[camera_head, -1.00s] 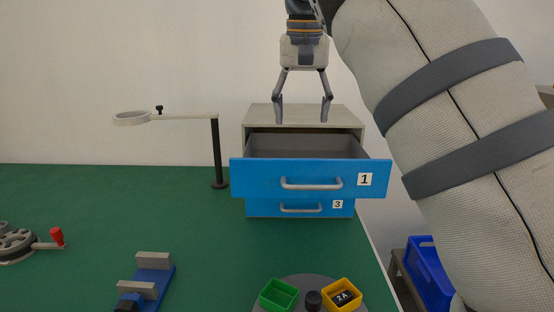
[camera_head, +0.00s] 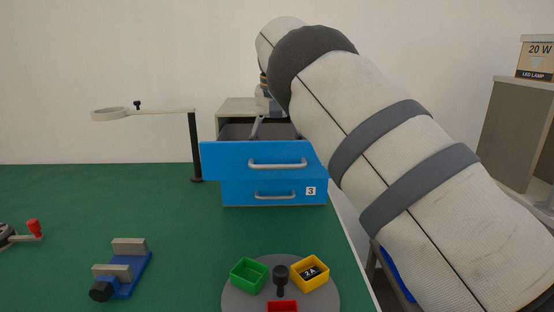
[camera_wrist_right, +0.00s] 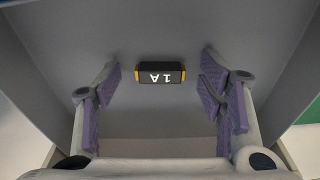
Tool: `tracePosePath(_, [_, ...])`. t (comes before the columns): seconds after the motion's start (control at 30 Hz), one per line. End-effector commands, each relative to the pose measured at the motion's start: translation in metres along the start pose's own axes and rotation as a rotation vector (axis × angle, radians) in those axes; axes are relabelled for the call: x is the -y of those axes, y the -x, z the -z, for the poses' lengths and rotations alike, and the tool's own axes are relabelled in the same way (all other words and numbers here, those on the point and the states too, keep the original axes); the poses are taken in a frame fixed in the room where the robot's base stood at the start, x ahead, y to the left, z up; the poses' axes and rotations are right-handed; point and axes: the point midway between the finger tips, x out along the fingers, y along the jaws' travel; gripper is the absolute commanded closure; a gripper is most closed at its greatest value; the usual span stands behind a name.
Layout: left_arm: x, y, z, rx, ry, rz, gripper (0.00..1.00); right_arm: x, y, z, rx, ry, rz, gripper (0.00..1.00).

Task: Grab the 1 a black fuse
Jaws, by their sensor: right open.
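The black 1 A fuse (camera_wrist_right: 161,73) with orange ends lies on the grey floor of the open top drawer. In the right wrist view it sits between and a little beyond the fingertips of my right gripper (camera_wrist_right: 160,85), which is open and does not touch it. In the head view my right gripper reaches down into the open blue drawer (camera_head: 230,160), mostly hidden by my arm; the fuse is hidden there. My left gripper is not in view.
A round grey turntable (camera_head: 240,296) bears green, yellow and red bins; a 2 A fuse (camera_head: 309,272) lies in the yellow one. A blue vise (camera_head: 125,275) and a magnifier stand (camera_head: 195,150) are on the green table. Drawer 3 (camera_head: 270,193) is shut.

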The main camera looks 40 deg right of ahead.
Motion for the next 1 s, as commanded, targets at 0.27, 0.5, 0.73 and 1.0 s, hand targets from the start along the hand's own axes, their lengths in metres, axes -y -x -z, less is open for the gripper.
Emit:
tracePosePath(0.27, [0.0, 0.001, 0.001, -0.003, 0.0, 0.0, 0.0, 0.0, 0.002, 0.0, -0.002, 0.0, 0.002, 0.75])
tracePosePath(0.5, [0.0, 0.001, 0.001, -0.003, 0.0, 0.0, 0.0, 0.0, 0.002, 0.0, -0.002, 0.0, 0.001, 0.75])
tracePosePath(0.73, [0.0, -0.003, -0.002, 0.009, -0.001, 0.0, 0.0, 0.001, 0.014, 0.003, -0.002, 0.001, 0.002, 0.75])
tracePosePath(1.0, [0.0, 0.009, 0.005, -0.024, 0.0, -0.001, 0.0, 0.004, 0.092, -0.028, -0.011, 0.001, 0.01, 0.75])
